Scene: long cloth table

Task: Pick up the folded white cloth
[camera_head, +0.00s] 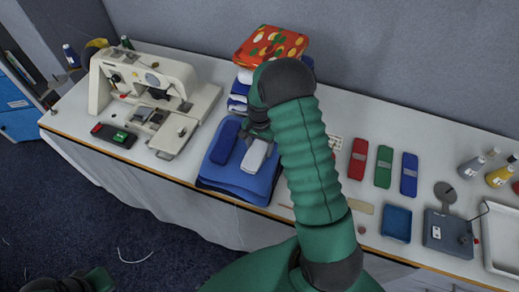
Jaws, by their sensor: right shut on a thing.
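The folded white cloth (256,155) is a small pale bundle over the blue folded fabric (232,182), beside a dark blue roll (225,141). My right gripper (262,138) is at the far end of the white cloth and is shut on it. My dark wrist and green forearm hide part of the fingers. I cannot tell whether the cloth is clear of the blue fabric below. Part of my left arm shows at the bottom left edge, but its fingertips are not in view.
A sewing machine (148,76) stands to the left. A fabric stack topped by a patterned red cloth (270,45) is behind my wrist. Red (358,158), green (383,166) and blue (409,174) items, a blue tray (396,222) and bottles (499,176) lie right.

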